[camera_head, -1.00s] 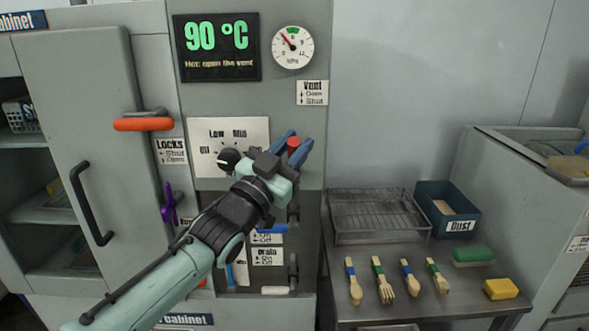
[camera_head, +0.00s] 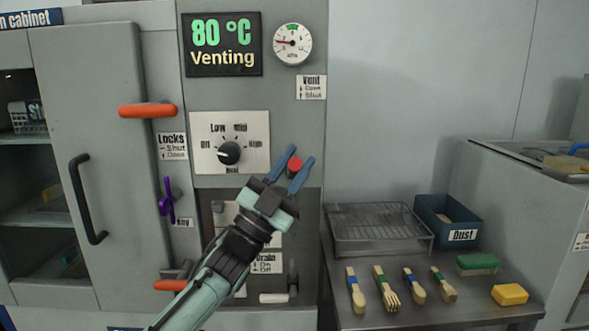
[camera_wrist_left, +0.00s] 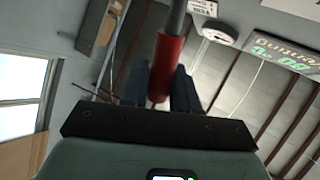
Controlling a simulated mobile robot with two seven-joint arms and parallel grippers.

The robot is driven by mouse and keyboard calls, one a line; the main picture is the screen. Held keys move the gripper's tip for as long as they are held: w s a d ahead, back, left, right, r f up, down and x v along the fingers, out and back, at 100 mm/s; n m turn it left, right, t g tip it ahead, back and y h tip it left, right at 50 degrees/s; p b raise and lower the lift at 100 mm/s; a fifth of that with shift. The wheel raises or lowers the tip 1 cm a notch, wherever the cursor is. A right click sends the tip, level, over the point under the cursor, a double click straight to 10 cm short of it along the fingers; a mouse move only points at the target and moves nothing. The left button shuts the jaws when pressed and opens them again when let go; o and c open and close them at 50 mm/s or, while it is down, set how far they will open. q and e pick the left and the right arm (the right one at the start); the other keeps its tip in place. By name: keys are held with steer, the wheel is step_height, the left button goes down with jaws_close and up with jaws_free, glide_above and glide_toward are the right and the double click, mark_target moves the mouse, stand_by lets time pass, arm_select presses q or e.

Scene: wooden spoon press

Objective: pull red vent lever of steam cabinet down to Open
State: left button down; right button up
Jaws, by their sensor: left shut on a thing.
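The red vent lever (camera_head: 295,165) is on the steam cabinet front, below the Vent label (camera_head: 311,87), which marks Open down and Shut up. My left gripper (camera_head: 298,166) reaches up to it with one blue finger on each side and is shut on its red grip. In the left wrist view the red grip (camera_wrist_left: 166,66) sits between the fingers (camera_wrist_left: 160,88), with a grey rod running on from it. The display (camera_head: 222,45) reads 80 °C and Venting. My right gripper is in neither current view.
A heat dial (camera_head: 229,153) is left of the gripper. An orange handle (camera_head: 148,110) and a purple lever (camera_head: 168,203) are further left. A steel table (camera_head: 450,318) at right holds a wire-rack tray (camera_head: 378,229), a Dust bin (camera_head: 447,222) and wooden utensils.

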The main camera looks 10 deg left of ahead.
arm_select(q)
steer(key=shift+f, duration=0.1)
arm_select(e)
steer(key=shift+s+f, duration=0.15)
arm_select(q)
steer(key=c, duration=1)
jaws_free()
steer(key=shift+r, duration=0.55)
step_height(320, 180, up, 3)
steer(key=shift+f+p, duration=0.1)
steer(key=shift+p, duration=0.95)
step_height(320, 180, up, 2)
steer(key=shift+r+p, duration=0.25)
steer(key=shift+p, duration=0.4)
arm_select(e)
step_height(320, 180, up, 5)
steer(key=w+a, duration=0.1)
steer(key=w, duration=0.1)
arm_select(q)
step_height(320, 180, up, 14)
steer(key=p, duration=1)
steer(key=shift+f, duration=0.2)
arm_select(e)
steer(key=s+a+r+n+g+y, duration=0.1)
steer(key=s+a+r+g, duration=0.2)
steer(key=s+r, duration=0.7)
steer(key=shift+s+a+r+y, duration=0.3)
steer(key=shift+s+a, duration=0.1)
steer(key=shift+a, duration=0.5)
